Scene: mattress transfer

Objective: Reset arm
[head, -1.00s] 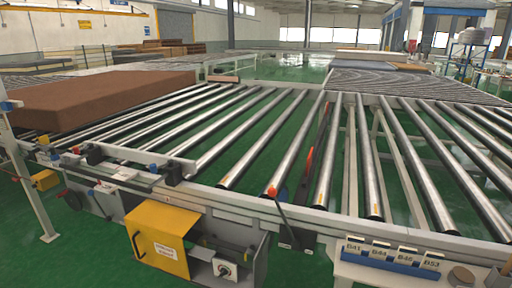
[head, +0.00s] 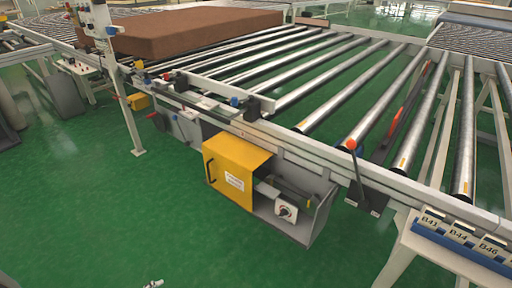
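Neither of my grippers can be made out in the head view. A small pale metallic thing (head: 153,284) just shows at the bottom edge, too little of it to tell what it is. The brown mattress (head: 190,33) lies flat on the roller conveyor (head: 330,152) at the upper left, well away from the picture's bottom edge. No arm is seen touching it.
A yellow box (head: 236,172) with a grey housing hangs on the conveyor's front side. A white post (head: 122,90) stands at the left. A labelled blue rack (head: 465,240) sits at the lower right. Green floor (head: 100,215) is open at the lower left.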

